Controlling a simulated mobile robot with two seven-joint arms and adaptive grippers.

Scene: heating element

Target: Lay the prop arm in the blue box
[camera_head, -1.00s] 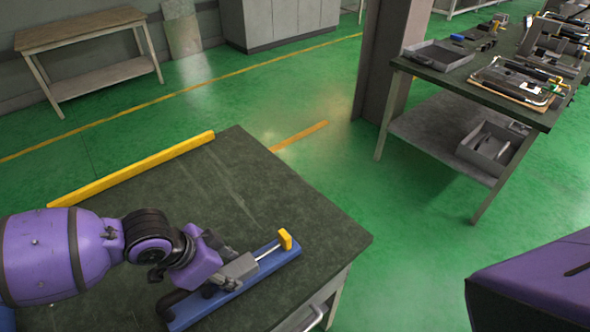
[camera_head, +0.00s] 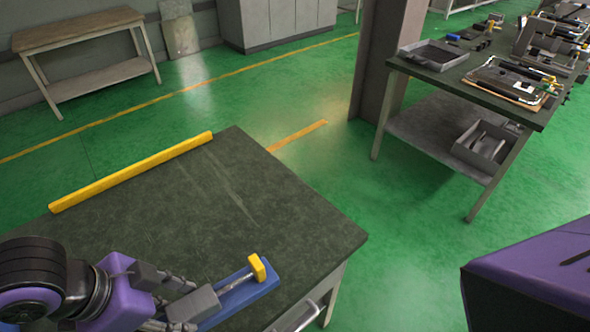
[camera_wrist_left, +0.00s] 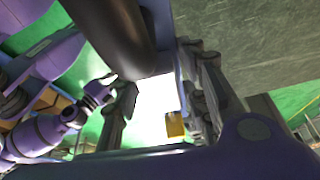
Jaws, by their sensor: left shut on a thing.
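My left gripper (camera_head: 178,308) is low in the head view, over the near part of the dark table, and is shut. The yellow block also shows between the fingers in the left wrist view (camera_wrist_left: 175,125). The grip itself is partly hidden by the fingers and wrist.
A yellow bar (camera_head: 135,172) lies along the table's far left edge. The middle of the dark tabletop (camera_head: 240,200) is clear. Another table (camera_head: 475,85) at the right bears a grey tray (camera_head: 435,54) and parts, with a grey bin (camera_head: 485,145) on its lower shelf.

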